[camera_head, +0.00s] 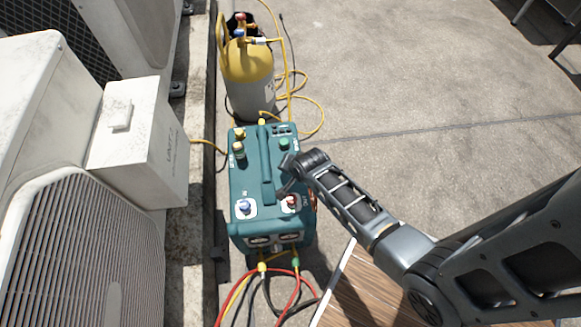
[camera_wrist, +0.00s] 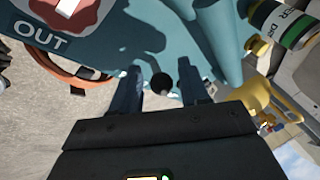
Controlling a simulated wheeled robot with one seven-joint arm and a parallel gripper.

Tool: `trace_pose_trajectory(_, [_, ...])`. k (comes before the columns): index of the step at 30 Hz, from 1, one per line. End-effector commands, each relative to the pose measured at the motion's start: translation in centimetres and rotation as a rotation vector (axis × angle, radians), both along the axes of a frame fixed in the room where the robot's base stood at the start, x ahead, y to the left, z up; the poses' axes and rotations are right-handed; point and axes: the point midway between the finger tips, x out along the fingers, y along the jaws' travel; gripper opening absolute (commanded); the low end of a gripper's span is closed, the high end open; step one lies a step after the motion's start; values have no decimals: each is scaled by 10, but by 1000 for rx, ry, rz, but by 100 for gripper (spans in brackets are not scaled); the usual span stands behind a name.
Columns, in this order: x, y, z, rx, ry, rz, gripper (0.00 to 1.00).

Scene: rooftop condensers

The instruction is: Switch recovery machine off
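The recovery machine (camera_head: 250,180) is a teal box with a top handle, a blue knob (camera_head: 244,206) and a red knob (camera_head: 291,202) at its near end. My gripper (camera_head: 285,186) is over the machine's right side in the head view and covers part of it. In the wrist view my gripper (camera_wrist: 159,80) has its two dark fingers apart, with teal casing beyond them. A round black spot (camera_wrist: 161,83) shows between the fingers; I cannot tell what it is. The red knob, marked OUT, shows at the upper left there (camera_wrist: 78,14). I cannot make out a power switch.
A yellow-topped grey cylinder (camera_head: 249,85) with yellow hoses stands behind the machine. Coloured hoses (camera_head: 265,290) lie at its near end. White condenser units (camera_head: 80,250) stand on the left behind a low curb. Open concrete (camera_head: 400,80) lies to the right.

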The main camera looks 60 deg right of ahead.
Motion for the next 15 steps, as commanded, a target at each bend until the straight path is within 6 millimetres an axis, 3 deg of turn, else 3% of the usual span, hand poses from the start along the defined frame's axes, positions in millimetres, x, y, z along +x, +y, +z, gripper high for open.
trace_pose_trajectory(3, [0, -1, 0, 0, 0, -1, 55])
trace_pose_trajectory(10, [0, -1, 2, -1, -2, -1, 55])
trace_pose_trajectory(15, [-7, 4, 19, -2, -2, 0, 55])
